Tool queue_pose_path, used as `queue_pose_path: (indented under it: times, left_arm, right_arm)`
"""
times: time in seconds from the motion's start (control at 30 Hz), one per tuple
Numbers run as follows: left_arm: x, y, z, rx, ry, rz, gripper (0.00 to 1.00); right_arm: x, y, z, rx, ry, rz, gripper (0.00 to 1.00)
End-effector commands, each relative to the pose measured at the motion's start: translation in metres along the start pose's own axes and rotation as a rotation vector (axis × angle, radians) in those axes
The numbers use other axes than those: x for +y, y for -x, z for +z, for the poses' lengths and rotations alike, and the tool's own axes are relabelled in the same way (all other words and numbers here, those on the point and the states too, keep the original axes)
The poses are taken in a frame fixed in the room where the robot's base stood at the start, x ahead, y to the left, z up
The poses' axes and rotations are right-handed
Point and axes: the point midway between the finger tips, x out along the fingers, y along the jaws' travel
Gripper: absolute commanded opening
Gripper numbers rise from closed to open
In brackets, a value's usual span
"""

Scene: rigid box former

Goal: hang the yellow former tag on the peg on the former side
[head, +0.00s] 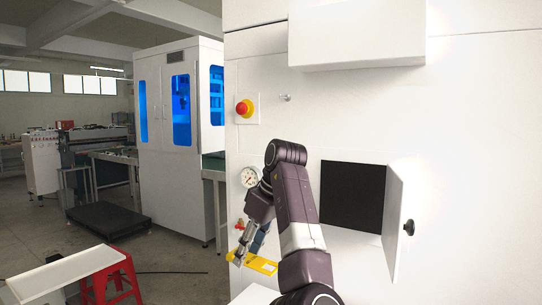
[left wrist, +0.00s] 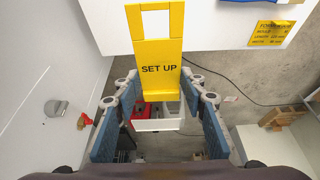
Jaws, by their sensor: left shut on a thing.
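The yellow tag (head: 263,265) is in my left gripper (head: 243,254), low in front of the white machine's side in the head view. In the left wrist view the tag (left wrist: 160,72) reads "SET UP" and has a rectangular opening at its far end. My right gripper is not in view.
A red emergency button (head: 244,108), a gauge (head: 249,177) and a red valve (head: 239,225) are on the machine's left edge. An open door (head: 396,225) stands beside a dark opening. A red stool (head: 112,280) is lower left. The wall around the peg is clear.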

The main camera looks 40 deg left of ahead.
Motion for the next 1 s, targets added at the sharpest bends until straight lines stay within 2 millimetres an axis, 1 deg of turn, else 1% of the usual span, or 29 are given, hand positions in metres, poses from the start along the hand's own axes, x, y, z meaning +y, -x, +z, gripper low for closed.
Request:
queue_pose_path:
  times: [0.7,0.83,1.0]
  left_arm:
    - [0.001,0.001,-0.001,-0.003,0.003,0.000,0.22]
    - [0.006,0.009,-0.005,-0.036,0.031,-0.001,0.22]
    - [0.020,0.030,-0.015,-0.137,0.117,-0.005,0.22]
  right_arm:
    - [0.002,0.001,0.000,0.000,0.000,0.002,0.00]
    - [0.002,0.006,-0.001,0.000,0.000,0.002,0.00]
    - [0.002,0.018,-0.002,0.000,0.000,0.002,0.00]
